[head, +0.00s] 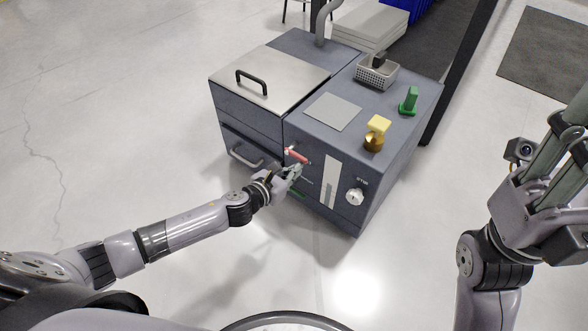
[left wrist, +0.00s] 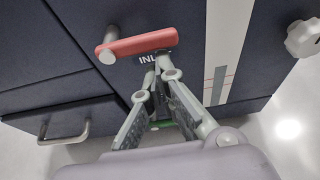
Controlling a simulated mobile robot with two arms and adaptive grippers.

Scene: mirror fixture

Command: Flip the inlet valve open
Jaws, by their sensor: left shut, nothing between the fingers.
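The inlet valve has a red lever handle (head: 297,155) on the front of the dark blue-grey machine. In the left wrist view the red lever (left wrist: 146,43) lies nearly level, with a grey metal pin at its left end and a partly hidden label beginning "INL" just below it. My left gripper (head: 294,171) is just below the lever. In the left wrist view my left gripper (left wrist: 160,72) has its fingertips together, with nothing between them; I cannot tell whether they touch the lever. My right gripper (head: 545,165) is at the right, away from the machine, its fingertips not clear.
A white knob (head: 354,197) and a pale gauge strip (head: 330,181) are right of the lever. A drawer handle (head: 246,157) is to its left. On top are a yellow-capped brass part (head: 376,133), a green part (head: 409,100) and a basket (head: 377,74). The floor in front is clear.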

